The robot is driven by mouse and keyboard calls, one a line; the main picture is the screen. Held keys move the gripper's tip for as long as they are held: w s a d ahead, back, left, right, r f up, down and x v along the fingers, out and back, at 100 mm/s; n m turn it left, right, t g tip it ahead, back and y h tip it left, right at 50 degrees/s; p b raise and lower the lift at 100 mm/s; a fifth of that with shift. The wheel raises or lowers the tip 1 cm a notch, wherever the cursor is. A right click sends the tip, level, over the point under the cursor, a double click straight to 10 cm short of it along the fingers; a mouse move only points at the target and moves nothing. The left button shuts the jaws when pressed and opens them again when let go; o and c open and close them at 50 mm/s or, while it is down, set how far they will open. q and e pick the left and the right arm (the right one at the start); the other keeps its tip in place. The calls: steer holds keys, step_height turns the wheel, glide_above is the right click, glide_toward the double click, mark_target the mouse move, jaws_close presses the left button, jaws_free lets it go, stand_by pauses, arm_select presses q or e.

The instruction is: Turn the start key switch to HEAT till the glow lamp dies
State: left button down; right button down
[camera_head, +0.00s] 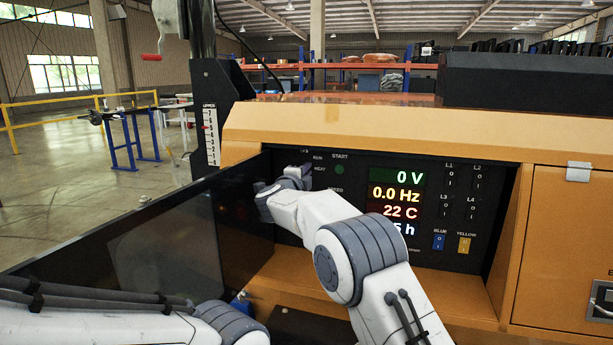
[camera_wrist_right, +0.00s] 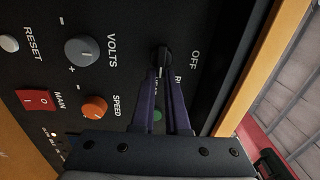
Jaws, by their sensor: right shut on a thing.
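The black start key switch (camera_wrist_right: 164,57) sits on the dark control panel in the right wrist view, with an OFF label beside it and a partly covered RUN label. My right gripper (camera_wrist_right: 164,72) is shut on the switch, its two purple fingers on either side of it. In the head view my right gripper (camera_head: 303,172) reaches the panel's upper left and hides the switch. A dark green round button (camera_head: 339,169) is under START. I cannot make out the glow lamp. My left arm shows at the lower left, but its gripper does not.
The display (camera_head: 396,202) reads 0 V, 0.0 Hz and 22 C. An orange SPEED knob (camera_wrist_right: 95,107), a grey VOLTS knob (camera_wrist_right: 82,51) and a red MAIN switch (camera_wrist_right: 36,101) are near the gripper. An open dark door (camera_head: 160,245) stands left of the panel recess.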

steer(key=shift+a+f, duration=0.15)
steer(key=shift+a, duration=0.2)
steer(key=c, duration=0.9)
jaws_free()
steer(key=shift+w+a, duration=0.1)
steer(key=shift+a, duration=0.05)
steer(key=shift+d, duration=0.3)
steer(key=b+v, duration=0.2)
steer(key=v, duration=0.8)
steer(key=shift+s+b, duration=0.25)
steer(key=shift+b, duration=0.05)
